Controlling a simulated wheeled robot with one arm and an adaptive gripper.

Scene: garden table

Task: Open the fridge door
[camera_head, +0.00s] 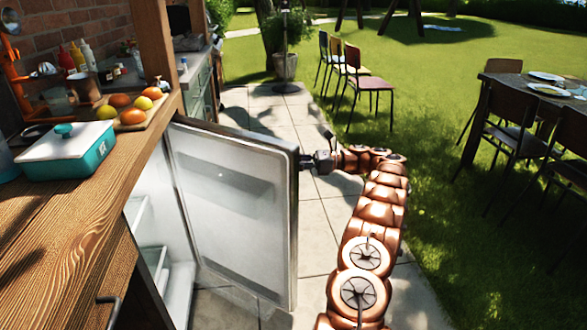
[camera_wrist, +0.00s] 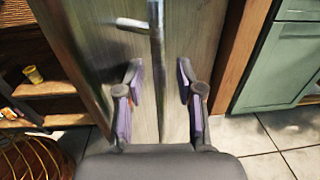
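The fridge door (camera_head: 235,205) stands wide open in the head view, its pale inner face towards me. The fridge interior (camera_head: 152,235) with pale shelves shows under the wooden counter. My gripper (camera_head: 312,161) is at the free edge of the door, on its outer side. In the wrist view a wood-faced panel with a thin vertical metal bar (camera_wrist: 157,45) lies ahead. My gripper (camera_wrist: 160,88) also shows there, its two fingers apart on either side of the bar's line. No clear contact with the bar shows.
The wooden counter (camera_head: 50,225) on the left holds a teal-and-white dish (camera_head: 66,150) and a board of fruit (camera_head: 133,112). Chairs (camera_head: 370,84) stand on the grass beyond, and a dining table (camera_head: 510,95) is at right. The paving (camera_head: 315,235) beside the door is clear apart from my arm.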

